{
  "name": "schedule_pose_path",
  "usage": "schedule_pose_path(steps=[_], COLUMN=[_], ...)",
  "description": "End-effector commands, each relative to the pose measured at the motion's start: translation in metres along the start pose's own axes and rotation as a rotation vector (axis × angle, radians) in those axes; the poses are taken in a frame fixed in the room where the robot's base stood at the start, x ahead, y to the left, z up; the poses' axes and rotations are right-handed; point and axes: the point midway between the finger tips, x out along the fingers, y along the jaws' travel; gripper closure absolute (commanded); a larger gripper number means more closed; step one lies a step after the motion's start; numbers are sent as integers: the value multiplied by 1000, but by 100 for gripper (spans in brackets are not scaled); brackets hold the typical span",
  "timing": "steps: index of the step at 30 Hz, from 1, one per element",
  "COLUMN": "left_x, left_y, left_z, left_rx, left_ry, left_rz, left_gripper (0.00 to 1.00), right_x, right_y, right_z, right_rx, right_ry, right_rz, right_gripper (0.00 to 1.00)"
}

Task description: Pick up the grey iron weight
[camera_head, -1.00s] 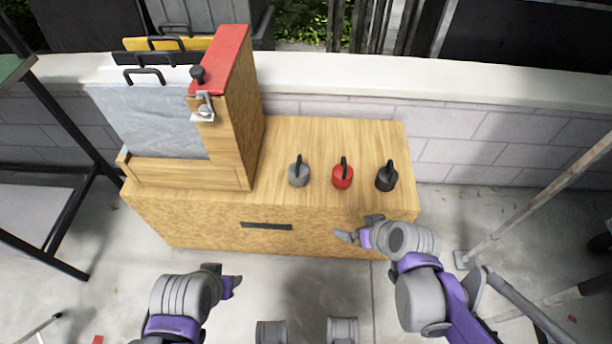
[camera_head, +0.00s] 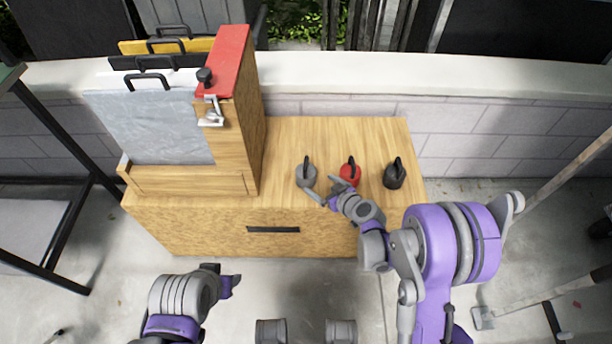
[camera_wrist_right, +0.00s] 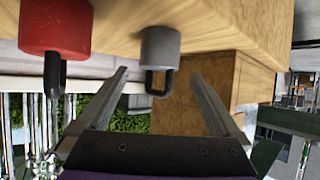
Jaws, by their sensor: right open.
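The grey iron weight (camera_head: 306,175) stands on the wooden cabinet top, its dark loop handle pointing up. It is the leftmost of three weights. My right gripper (camera_head: 327,189) is open and empty, just in front of the grey weight and low over the cabinet's front edge. In the right wrist view the grey weight (camera_wrist_right: 160,50) appears upside down, its handle between the spread fingers (camera_wrist_right: 162,92); I see no contact. My left gripper (camera_head: 226,279) is in front of the cabinet at lower left; its jaw opening is unclear.
A red weight (camera_head: 350,172) and a black weight (camera_head: 395,174) stand to the right on the cabinet top (camera_head: 285,135). The red one also shows in the wrist view (camera_wrist_right: 55,28). A wooden rack (camera_head: 225,140) with boards stands left. A wall (camera_head: 460,110) runs behind.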

Motion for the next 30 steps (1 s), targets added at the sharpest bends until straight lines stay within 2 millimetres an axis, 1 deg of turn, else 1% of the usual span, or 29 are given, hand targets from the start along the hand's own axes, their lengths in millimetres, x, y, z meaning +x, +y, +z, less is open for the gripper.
schedule_pose_path(steps=[1,3,10,15,18,25,26,30], left_x=[3,5,8,16,18,17,17,17], left_y=[0,0,0,0,0,0,0,0], left_z=[1,1,2,4,5,5,5,5], left_rx=[0,0,0,0,0,0,0,0], left_ry=[-1,-2,-3,-5,-6,-6,-6,-6], left_rz=[0,0,0,0,0,0,0,0], left_gripper=[50,50,50,50,50,50,50,50], right_x=[11,20,38,64,76,77,77,77], right_y=[0,0,0,0,0,0,0,0], right_z=[1,1,-2,-4,-5,-6,-6,-6], right_rx=[0,0,1,-1,1,1,1,1], right_ry=[-1,-1,-1,-1,-1,-1,-1,-1], right_rz=[-1,0,-1,-1,-1,1,1,1], right_gripper=[0,0,0,0,0,0,4,29])
